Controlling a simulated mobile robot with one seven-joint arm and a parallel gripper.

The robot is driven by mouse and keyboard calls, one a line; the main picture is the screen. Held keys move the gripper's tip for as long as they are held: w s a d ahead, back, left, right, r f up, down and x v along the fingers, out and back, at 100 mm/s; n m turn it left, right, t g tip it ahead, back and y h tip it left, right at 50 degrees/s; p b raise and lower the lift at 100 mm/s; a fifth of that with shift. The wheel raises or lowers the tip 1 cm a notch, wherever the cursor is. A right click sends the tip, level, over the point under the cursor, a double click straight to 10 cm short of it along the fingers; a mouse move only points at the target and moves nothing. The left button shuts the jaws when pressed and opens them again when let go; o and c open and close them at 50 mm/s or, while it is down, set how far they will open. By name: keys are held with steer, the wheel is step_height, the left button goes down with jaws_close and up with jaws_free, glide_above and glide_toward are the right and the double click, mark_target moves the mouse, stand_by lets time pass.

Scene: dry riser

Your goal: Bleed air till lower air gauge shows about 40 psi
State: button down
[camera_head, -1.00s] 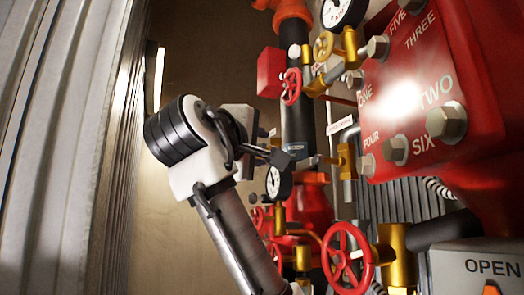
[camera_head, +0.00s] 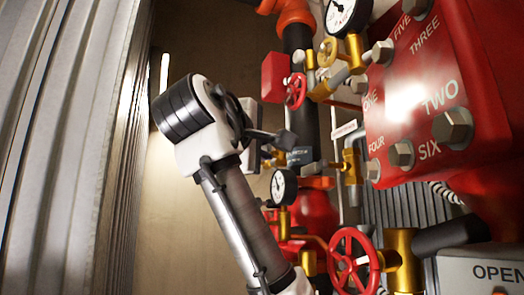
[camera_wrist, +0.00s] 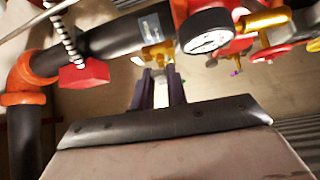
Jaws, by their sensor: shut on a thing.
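The lower air gauge (camera_head: 284,186) is a small white dial with a black rim on the riser in the head view. It is larger in the wrist view (camera_wrist: 208,32), but its reading is too small to tell. My gripper (camera_head: 286,142) is just above this gauge. In the wrist view, its dark fingers (camera_wrist: 160,75) point at a small brass valve (camera_wrist: 158,54) beside the gauge, by the black pipe. The fingers are close together and shut on a part of this valve; the gripped part is mostly hidden.
A larger gauge (camera_head: 347,14) sits higher up. A red handwheel (camera_head: 353,260) is low on the right, and a smaller one (camera_head: 296,90) is above my gripper. A red bolted box (camera_head: 435,100) juts out at right. Corrugated metal wall (camera_head: 60,150) stands at left.

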steer(key=shift+r+n+g, duration=0.35)
steer(key=shift+n+g, duration=0.15)
steer(key=c, duration=1.4)
jaws_free()
steer(key=shift+f, duration=0.1)
